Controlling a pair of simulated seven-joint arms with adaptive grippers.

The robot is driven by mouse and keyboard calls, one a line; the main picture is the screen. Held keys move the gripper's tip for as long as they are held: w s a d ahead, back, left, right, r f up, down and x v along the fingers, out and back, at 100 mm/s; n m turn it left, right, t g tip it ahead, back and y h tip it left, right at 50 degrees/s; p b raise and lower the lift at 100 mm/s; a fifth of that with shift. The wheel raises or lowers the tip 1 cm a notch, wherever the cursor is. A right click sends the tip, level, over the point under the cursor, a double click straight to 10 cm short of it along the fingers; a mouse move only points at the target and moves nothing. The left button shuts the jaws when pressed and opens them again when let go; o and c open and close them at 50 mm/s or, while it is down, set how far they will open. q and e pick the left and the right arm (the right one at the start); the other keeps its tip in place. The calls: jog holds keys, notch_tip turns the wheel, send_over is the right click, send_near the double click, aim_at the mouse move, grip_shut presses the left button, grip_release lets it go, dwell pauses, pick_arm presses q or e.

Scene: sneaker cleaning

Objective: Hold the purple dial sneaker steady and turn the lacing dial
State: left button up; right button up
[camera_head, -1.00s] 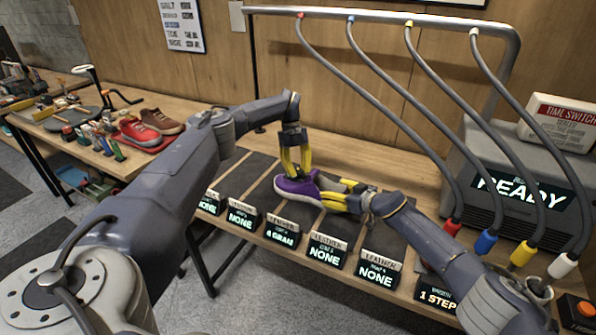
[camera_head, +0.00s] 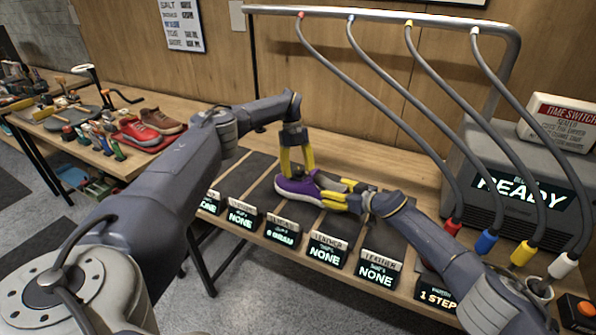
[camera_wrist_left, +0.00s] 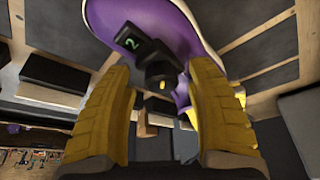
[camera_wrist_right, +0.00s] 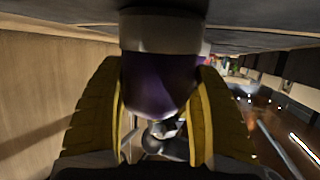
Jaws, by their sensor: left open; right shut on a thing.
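The purple sneaker (camera_head: 290,187) with a pale sole rests on the dark strips of the table. My left gripper (camera_head: 297,172) points down over it with its yellow fingers apart. In the left wrist view the black lacing dial (camera_wrist_left: 158,72), with a yellow mark, sits between and beyond the open fingers. A small dark display (camera_wrist_left: 131,42) beside it shows a green 2. My right gripper (camera_head: 325,187) comes in from the right and is shut on the sneaker's rear end. In the right wrist view, the purple upper (camera_wrist_right: 160,85) fills the space between its fingers.
Small label stands (camera_head: 325,252) line the table's front edge. A grey machine reading READY (camera_head: 520,190) stands at right, under hanging hoses (camera_head: 380,110). The table behind the sneaker is clear.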

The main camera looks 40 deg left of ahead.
pick_arm(q)
jog(key=v, duration=0.7)
jog(key=shift+r, duration=0.25)
dwell(0.4)
jog(key=shift+h, duration=0.7)
jog(key=s+f, duration=0.1)
jog(key=s+a+f, duration=0.1)
jog(key=s+f, duration=0.1)
jog(key=s+a+f, duration=0.1)
jog(key=shift+s+a+f, duration=0.1)
jog(key=shift+s+f, duration=0.15)
jog(key=shift+s+r+n+t, duration=0.2)
jog(key=shift+n+t, duration=0.1)
jog(key=shift+n, duration=0.3)
notch_tip(320, 180, up, 8)
jog(key=n+t, duration=0.3)
jog(key=n, duration=0.3)
jog(key=w+d+f+n, duration=0.1)
jog(key=f, duration=0.2)
jog(key=w+d+f+n, duration=0.1)
jog(key=d+f, duration=0.1)
jog(key=f, duration=0.2)
jog(key=w+d+f+n+y, duration=0.1)
jog(key=f, duration=0.3)
jog(key=shift+w+d, duration=0.15)
jog(key=shift+d, duration=0.05)
jog(key=shift+c, duration=0.5)
